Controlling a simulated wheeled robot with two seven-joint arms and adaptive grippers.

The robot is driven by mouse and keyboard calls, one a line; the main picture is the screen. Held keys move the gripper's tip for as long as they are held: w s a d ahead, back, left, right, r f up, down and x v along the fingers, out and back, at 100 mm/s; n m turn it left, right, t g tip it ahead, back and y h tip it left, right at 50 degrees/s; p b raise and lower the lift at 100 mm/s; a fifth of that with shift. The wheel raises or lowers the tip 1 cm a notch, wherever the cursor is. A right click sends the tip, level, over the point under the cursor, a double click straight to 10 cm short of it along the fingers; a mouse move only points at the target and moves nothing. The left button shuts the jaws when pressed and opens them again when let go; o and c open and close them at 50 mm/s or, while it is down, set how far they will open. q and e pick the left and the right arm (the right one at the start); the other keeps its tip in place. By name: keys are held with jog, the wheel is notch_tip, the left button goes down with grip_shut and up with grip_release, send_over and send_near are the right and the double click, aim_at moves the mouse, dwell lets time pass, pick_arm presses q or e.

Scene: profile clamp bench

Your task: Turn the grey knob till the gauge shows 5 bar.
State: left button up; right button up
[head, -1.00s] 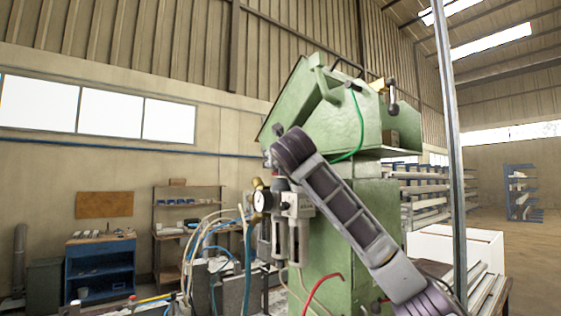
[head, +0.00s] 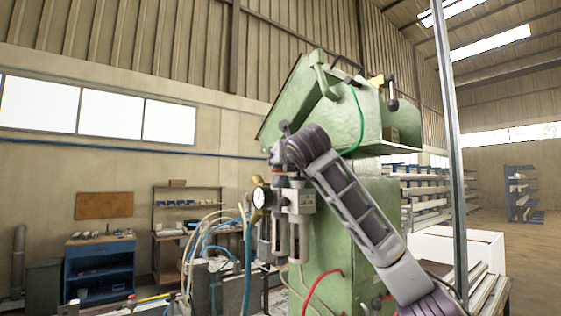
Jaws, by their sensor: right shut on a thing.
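The pressure gauge (head: 260,195) is a small round white dial with a dark rim on the front of the green machine. Its needle is too small to read. The regulator and filter unit (head: 300,202) sits just right of it. My right gripper (head: 277,166) points down on top of this unit, just above and right of the gauge, and is shut on the grey knob (head: 281,182). The knob is mostly hidden by the fingers and wrist. My left gripper is not in view.
The green machine (head: 372,120) rises close behind my right arm. Loose hoses (head: 215,232) hang left of the gauge. A red hose (head: 318,284) curves below the unit. A metal post (head: 452,150) stands to the right. A blue cabinet (head: 100,268) is far back left.

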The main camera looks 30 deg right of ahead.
jog(key=o, duration=1)
jog(key=shift+o, duration=0.2)
jog(key=shift+s, duration=0.1)
jog(key=v, duration=1.2)
